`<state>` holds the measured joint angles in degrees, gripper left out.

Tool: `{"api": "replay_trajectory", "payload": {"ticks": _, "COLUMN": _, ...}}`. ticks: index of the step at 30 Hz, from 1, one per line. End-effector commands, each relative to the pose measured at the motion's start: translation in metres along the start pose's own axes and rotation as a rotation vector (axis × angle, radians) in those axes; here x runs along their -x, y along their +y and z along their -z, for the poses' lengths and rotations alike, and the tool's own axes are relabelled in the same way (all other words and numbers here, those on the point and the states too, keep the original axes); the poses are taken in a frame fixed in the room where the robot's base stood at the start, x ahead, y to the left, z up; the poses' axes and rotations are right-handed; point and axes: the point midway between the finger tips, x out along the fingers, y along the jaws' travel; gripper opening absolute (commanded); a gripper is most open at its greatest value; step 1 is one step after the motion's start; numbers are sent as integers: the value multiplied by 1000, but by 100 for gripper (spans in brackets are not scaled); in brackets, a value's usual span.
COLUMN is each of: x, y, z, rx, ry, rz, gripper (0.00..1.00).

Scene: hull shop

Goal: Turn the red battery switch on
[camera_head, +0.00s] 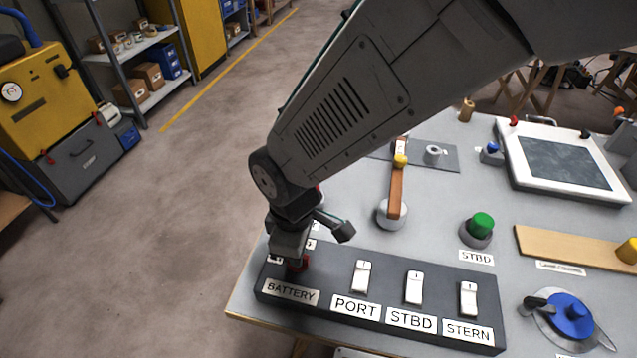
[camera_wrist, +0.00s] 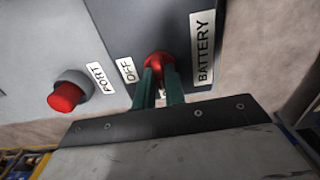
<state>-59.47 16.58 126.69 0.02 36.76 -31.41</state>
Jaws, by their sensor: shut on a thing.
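The red battery switch (camera_head: 298,265) sits at the left end of a dark switch panel (camera_head: 388,284), behind the BATTERY label (camera_head: 290,292). My gripper (camera_head: 294,255) is directly over it and hides most of it. In the wrist view, the two dark green fingers of my gripper (camera_wrist: 158,84) are shut on the red switch (camera_wrist: 158,62). An OFF label (camera_wrist: 128,70) is on one side of the switch and the BATTERY label (camera_wrist: 202,47) on the other. Which way the switch is set cannot be told.
White rockers for PORT (camera_head: 361,276), STBD (camera_head: 414,287) and STERN (camera_head: 468,299) stand to the right. Behind are an orange lever (camera_head: 396,190) and a green button (camera_head: 481,224).

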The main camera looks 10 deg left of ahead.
Motion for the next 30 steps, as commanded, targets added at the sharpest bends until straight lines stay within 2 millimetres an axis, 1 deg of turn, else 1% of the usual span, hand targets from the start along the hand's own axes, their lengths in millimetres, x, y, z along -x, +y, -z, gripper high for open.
{"api": "replay_trajectory", "payload": {"ticks": 8, "x": 1, "y": 1, "z": 1, "rx": 2, "ry": 3, "rz": -3, "gripper": 0}}
{"api": "replay_trajectory", "payload": {"ticks": 9, "x": 1, "y": 1, "z": 1, "rx": 2, "ry": 3, "rz": -3, "gripper": 15}}
{"api": "replay_trajectory", "payload": {"ticks": 11, "x": 1, "y": 1, "z": 1, "rx": 2, "ry": 3, "rz": -2, "gripper": 31}}
{"api": "replay_trajectory", "payload": {"ticks": 12, "x": 1, "y": 1, "z": 1, "rx": 1, "ry": 3, "rz": -2, "gripper": 34}}
{"api": "replay_trajectory", "payload": {"ticks": 19, "x": 1, "y": 0, "z": 0, "rx": 1, "ry": 1, "rz": -1, "gripper": 34}}
{"api": "replay_trajectory", "payload": {"ticks": 22, "x": 6, "y": 1, "z": 1, "rx": 1, "ry": 3, "rz": -2, "gripper": 34}}
{"api": "replay_trajectory", "payload": {"ticks": 26, "x": 24, "y": 1, "z": 1, "rx": 1, "ry": 6, "rz": -4, "gripper": 34}}
{"api": "replay_trajectory", "payload": {"ticks": 30, "x": 49, "y": 1, "z": 1, "rx": 1, "ry": 6, "rz": -4, "gripper": 34}}
